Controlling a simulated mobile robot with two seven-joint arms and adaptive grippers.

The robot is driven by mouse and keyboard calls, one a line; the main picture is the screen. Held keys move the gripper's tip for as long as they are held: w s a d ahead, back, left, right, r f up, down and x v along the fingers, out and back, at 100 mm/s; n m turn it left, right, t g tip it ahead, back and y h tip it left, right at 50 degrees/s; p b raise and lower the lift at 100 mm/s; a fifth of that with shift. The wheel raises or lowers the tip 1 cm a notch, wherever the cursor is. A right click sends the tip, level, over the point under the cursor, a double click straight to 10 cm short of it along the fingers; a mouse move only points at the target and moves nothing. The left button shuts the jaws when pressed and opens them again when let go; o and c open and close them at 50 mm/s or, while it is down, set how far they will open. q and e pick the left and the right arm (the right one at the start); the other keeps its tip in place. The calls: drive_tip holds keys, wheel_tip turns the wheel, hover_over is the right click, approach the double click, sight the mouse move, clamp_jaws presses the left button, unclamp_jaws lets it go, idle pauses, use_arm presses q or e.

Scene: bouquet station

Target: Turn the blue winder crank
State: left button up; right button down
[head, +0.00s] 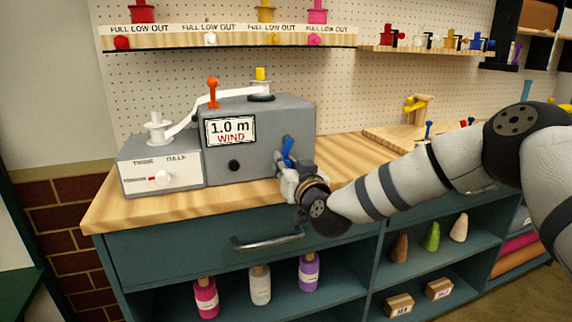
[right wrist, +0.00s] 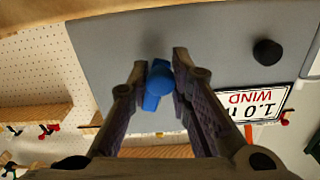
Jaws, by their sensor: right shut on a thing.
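The blue winder crank (head: 287,149) is on the right side of the grey winder box (head: 275,122), which stands on the wooden counter. Its sign (head: 230,131) reads "1.0 m WIND". My right gripper (head: 284,166) is at that side, shut on the crank. In the right wrist view the blue crank (right wrist: 158,86) lies between the fingertips (right wrist: 160,72), in front of the box's grey face (right wrist: 110,65). The fingers hide part of the crank. My left gripper is not in view.
A grey unit with a red-tipped slider (head: 161,179) adjoins the box on the left. An orange lever (head: 213,92) and a yellow knob (head: 260,75) rise above the box. A drawer handle (head: 268,241) sticks out below the counter. A yellow device (head: 415,106) stands farther right.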

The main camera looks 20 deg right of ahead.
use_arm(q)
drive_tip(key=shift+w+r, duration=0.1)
use_arm(e)
drive_tip(key=shift+a+r, duration=0.25)
drive_tip(key=shift+a, duration=0.1)
